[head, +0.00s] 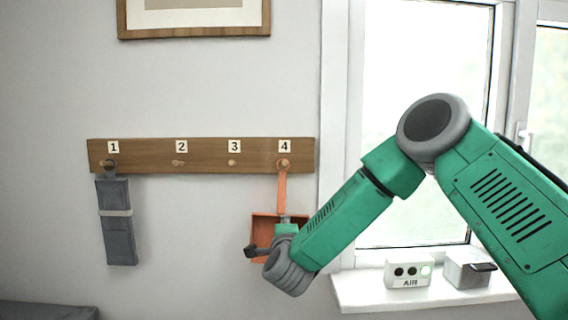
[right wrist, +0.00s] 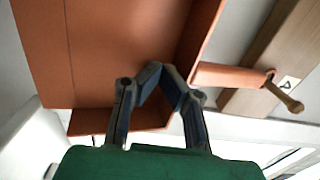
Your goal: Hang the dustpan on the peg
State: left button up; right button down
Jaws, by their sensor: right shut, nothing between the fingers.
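The orange dustpan (head: 262,230) hangs with its handle upward at the peg (head: 283,163) marked 4. In the right wrist view, the ring at the end of the dustpan's handle (right wrist: 228,76) is around the wooden peg (right wrist: 286,97). My right gripper (right wrist: 157,69) is shut and empty, its fingertips close to the orange pan (right wrist: 110,50); I cannot tell whether they touch it. In the head view, my right wrist covers the pan's lower right part. My left gripper is not in view.
The wooden peg board (head: 205,150) has free pegs at 2 and 3. A grey folded item (head: 117,225) hangs at 1. A white box marked AIR (head: 408,273) and a grey box (head: 467,270) stand on the windowsill (head: 372,300) to the right.

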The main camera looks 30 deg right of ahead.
jog(key=shift+s+a, duration=0.25)
jog(key=shift+s, duration=0.1)
dwell(0.6)
jog(key=shift+b+v, duration=0.4)
jog(key=shift+v, duration=2.55)
jog(key=s+a+f+n+g+y+b, duration=0.1)
jog(key=s+a+f+n+y, duration=0.3)
jog(key=f, duration=0.5)
jog(key=s+a+f+n+g+y+b, duration=0.1)
jog(key=s+a+f+n+g, duration=0.15)
jog(key=f+n, duration=0.45)
jog(key=s+a+f+n+g+y+b, duration=0.1)
jog(key=s+a+f+n+y, duration=0.3)
jog(key=f, duration=0.7)
jog(key=s+f+n+g+b, duration=0.1)
jog(key=s+f+n+g, duration=0.4)
jog(key=s, duration=0.9)
jog(key=s+d+f+n+g+b, duration=0.1)
jog(key=s+f+n+g, duration=0.4)
jog(key=s+f, duration=0.6)
jog(key=s, duration=0.3)
jog(key=shift+s+d+f+y, duration=0.15)
jog(key=shift+s+d+y, duration=0.15)
jog(key=shift+s, duration=0.1)
jog(key=shift+w, duration=0.15)
